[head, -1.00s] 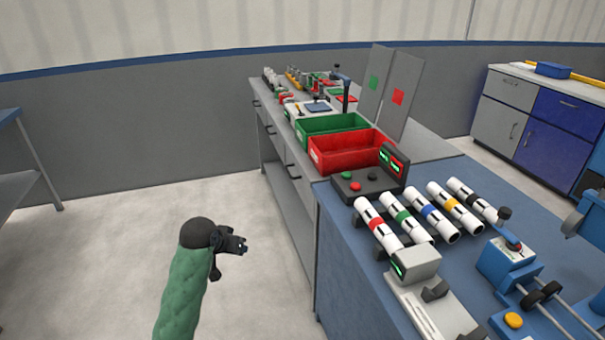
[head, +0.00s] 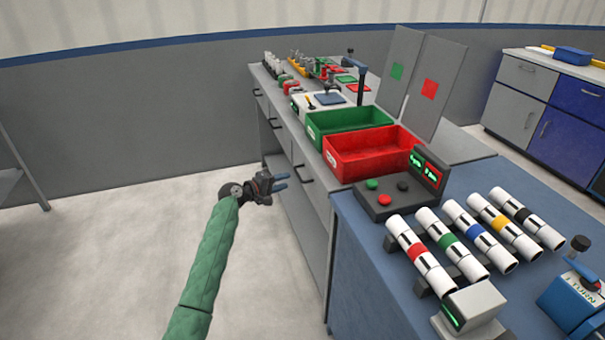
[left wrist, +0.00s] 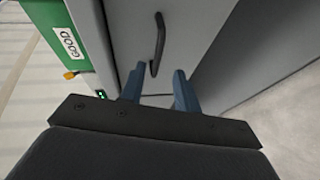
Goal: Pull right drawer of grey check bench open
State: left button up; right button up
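The grey check bench (head: 318,212) stands right of centre in the head view, with dark bar handles on its drawer fronts. The right drawer (head: 312,181) is the nearest one, below the red bin, and looks flush with the bench. Its dark handle (head: 303,173) also shows in the left wrist view (left wrist: 159,42). My left gripper (head: 281,181) is just left of this drawer front. Its two blue fingers are apart and empty, and point at the front. In the left wrist view the handle lies just ahead of the gap between the fingers (left wrist: 159,90). My right gripper is out of view.
A green bin (head: 313,131) and a red bin (head: 333,165) stand on the bench top. A blue-topped table (head: 375,250) with several banded pipes adjoins the bench on the near side. The floor (head: 120,270) left of the bench is clear.

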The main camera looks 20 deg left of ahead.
aim_at(298, 174)
pick_arm(q)
jog(key=shift+n, duration=0.5)
jog(key=shift+x, duration=3.9)
jog(key=shift+w+a+r, duration=0.2)
jog(key=shift+c, duration=0.4)
grip_shut()
